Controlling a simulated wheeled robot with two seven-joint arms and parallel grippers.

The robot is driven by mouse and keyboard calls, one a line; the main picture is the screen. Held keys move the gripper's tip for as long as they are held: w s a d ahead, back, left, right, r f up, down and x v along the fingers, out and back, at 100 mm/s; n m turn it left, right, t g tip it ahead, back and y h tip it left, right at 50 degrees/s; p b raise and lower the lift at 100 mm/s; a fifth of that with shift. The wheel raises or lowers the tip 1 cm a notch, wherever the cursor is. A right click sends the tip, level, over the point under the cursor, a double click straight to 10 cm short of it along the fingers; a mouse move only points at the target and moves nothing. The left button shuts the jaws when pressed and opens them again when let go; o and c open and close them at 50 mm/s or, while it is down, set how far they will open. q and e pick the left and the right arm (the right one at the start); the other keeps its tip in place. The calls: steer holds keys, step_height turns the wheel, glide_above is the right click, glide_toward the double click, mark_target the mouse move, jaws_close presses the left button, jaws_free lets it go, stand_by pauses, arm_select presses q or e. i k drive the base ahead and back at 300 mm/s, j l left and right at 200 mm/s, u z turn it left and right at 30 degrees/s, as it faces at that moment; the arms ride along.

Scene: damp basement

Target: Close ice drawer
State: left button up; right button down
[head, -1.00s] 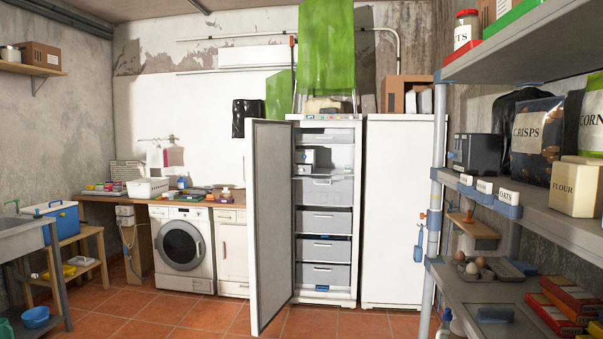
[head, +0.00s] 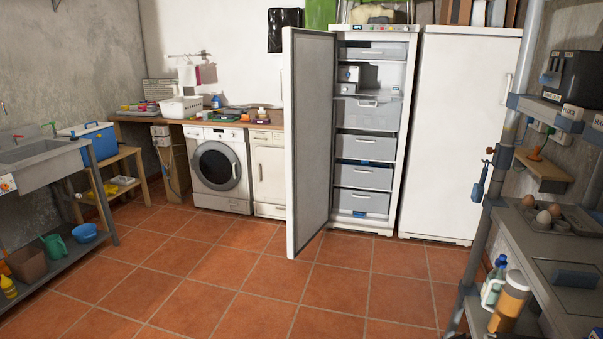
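The upright freezer (head: 400,130) stands against the back wall with its door (head: 311,140) swung open to the left. Inside is a stack of grey drawers. The top drawer (head: 375,52) is shallow. Below it is an open compartment holding small white boxes (head: 348,75). A deeper drawer (head: 366,113) under that seems to stick out further than the lower drawers (head: 366,146). I cannot tell which one is the ice drawer. Neither of my grippers shows in the head view.
A closed white fridge (head: 460,130) stands right of the freezer. A washing machine (head: 218,170) and counter are left of the open door. A metal shelf (head: 540,262) with eggs and bottles lines the right side. The tiled floor (head: 230,285) ahead is clear.

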mark_target(347, 88)
steer(key=i, duration=1.55)
steer(key=i+l, duration=0.1)
steer(key=i, duration=1.4)
steer(key=i+u, duration=0.1)
steer(key=i, duration=1.45)
